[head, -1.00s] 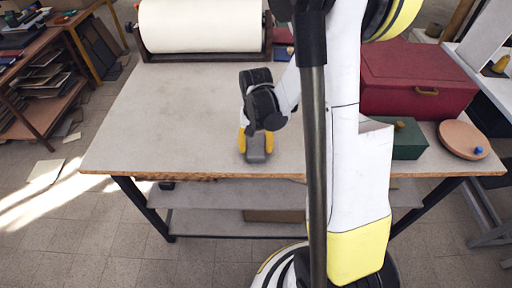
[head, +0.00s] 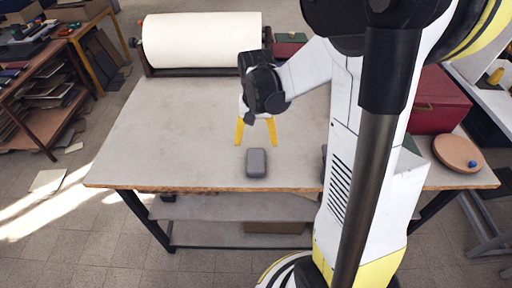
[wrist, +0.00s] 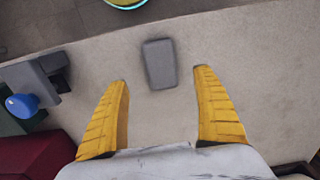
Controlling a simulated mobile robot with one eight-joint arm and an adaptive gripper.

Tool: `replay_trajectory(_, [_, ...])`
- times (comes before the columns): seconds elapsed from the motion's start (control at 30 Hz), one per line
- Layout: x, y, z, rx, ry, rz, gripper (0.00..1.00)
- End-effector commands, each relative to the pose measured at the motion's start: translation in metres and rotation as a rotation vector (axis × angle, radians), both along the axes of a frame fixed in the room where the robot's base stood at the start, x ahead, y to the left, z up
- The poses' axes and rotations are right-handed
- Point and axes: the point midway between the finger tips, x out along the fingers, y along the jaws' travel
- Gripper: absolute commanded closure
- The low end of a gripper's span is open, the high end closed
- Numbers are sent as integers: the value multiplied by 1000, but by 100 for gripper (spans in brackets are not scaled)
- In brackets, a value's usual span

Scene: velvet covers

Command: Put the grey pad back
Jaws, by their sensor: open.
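The grey pad (head: 256,163) lies flat on the table near its front edge. It also shows in the wrist view (wrist: 159,63), beyond my fingertips. My gripper (head: 256,143) is open and empty, with its yellow fingers spread. In the head view it is behind the pad, raised above the tabletop. In the wrist view my gripper (wrist: 161,74) has its fingers wide apart, with the pad between their lines but ahead of the tips. Nothing is between the fingers.
The table (head: 180,130) is clear on the left. A white paper roll (head: 202,41) stands at the back. A red box (head: 437,102) and a round tan lid (head: 458,153) are on the right. A grey block with a blue knob (wrist: 22,105) is left in the wrist view.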

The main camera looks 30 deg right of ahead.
Motion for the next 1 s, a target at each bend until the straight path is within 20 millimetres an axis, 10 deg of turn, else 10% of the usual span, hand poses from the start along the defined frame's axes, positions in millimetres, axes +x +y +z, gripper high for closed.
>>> replay_trajectory(0.27, [-9, 20, 39, -20, -69, 72, 21])
replay_trajectory(0.6, [-65, 95, 113, -119, -398, 394, 21])
replay_trajectory(1.0, [-100, 129, 127, -183, -603, 575, 21])
